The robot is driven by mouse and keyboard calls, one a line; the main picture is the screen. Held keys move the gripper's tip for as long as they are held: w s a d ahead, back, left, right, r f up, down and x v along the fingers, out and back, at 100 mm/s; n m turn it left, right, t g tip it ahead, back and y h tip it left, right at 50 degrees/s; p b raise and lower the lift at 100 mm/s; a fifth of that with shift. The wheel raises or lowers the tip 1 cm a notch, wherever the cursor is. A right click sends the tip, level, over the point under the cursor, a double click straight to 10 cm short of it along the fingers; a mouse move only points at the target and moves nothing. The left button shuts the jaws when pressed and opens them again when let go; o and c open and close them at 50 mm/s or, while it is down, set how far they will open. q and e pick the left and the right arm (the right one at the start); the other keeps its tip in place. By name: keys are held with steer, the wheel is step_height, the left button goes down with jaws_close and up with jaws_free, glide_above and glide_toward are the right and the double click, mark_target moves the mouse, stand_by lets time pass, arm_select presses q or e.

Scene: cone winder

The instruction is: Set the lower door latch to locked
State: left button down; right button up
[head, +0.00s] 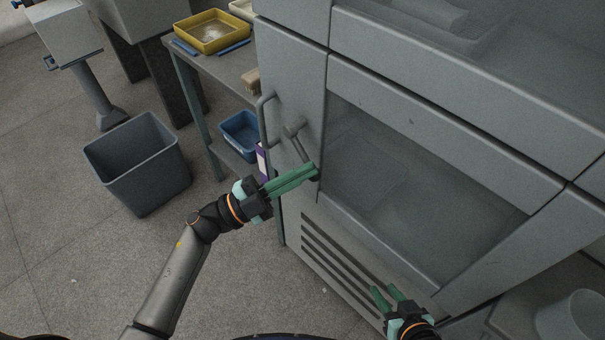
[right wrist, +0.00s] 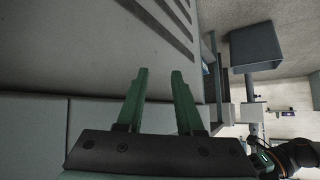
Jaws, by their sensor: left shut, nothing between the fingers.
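The lower door latch (head: 298,141) is a short grey lever on the left part of the grey cabinet front, beside a window. It hangs from its pivot, tilted down to the right. My left gripper (head: 316,171) has its green fingers shut and empty. Its tips are at the cabinet front, just below the lever's lower end; I cannot tell whether they touch it. My right gripper (head: 388,292) is open and empty, low in front of the cabinet. It also shows open in the right wrist view (right wrist: 160,72), where the latch is not seen.
A fixed grey pull handle (head: 264,122) is left of the latch. A vent grille (head: 340,262) is below. A grey bin (head: 138,165) stands on the floor at left. A side table holds a yellow tray (head: 212,32); a blue tub (head: 240,135) sits on its lower shelf.

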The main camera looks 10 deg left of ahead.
steer(key=shift+s+f, duration=0.25)
steer(key=shift+s, duration=0.05)
arm_select(q)
steer(key=shift+a+m, duration=0.1)
steer(key=shift+m, duration=0.2)
steer(key=w+a+m+g+y, duration=0.1)
steer(key=m, duration=0.2)
steer(key=w+a+f+m+g+y, duration=0.1)
steer(key=m, duration=0.1)
steer(key=w+a+f+m+g+p, duration=0.1)
steer(key=a+m, duration=0.1)
steer(key=m, duration=0.1)
steer(key=shift+f+m+g+y, duration=0.2)
steer(key=shift+m+g+y, duration=0.1)
steer(key=shift+g+y, duration=0.1)
arm_select(e)
steer(key=shift+w+r, duration=0.15)
steer(key=shift+r, duration=0.25)
arm_select(q)
steer(key=shift+d, duration=0.1)
